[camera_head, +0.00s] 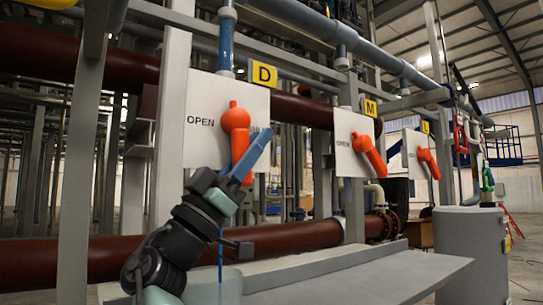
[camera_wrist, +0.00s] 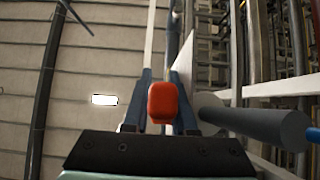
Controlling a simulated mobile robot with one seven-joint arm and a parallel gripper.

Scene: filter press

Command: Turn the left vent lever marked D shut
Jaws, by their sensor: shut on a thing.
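The orange-red vent lever (camera_head: 237,120) is mounted on a white plate (camera_head: 205,95) under a yellow tag marked D (camera_head: 264,74). The word OPEN stands to the left of its hub. Its handle points down and slightly right, away from OPEN. My gripper (camera_head: 259,143) reaches up from below, its blue fingers closed around the handle. In the wrist view the red handle end (camera_wrist: 163,103) sits between the two fingers of my gripper (camera_wrist: 162,77). Part of the handle and the plate's lower right are hidden behind the gripper.
Similar orange levers stand to the right, at the M plate (camera_head: 368,153) and the L plate (camera_head: 428,161). A large dark red pipe (camera_head: 290,238) runs low behind my arm. A grey ledge (camera_head: 360,280) and a grey cylinder (camera_head: 470,250) lie at the lower right.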

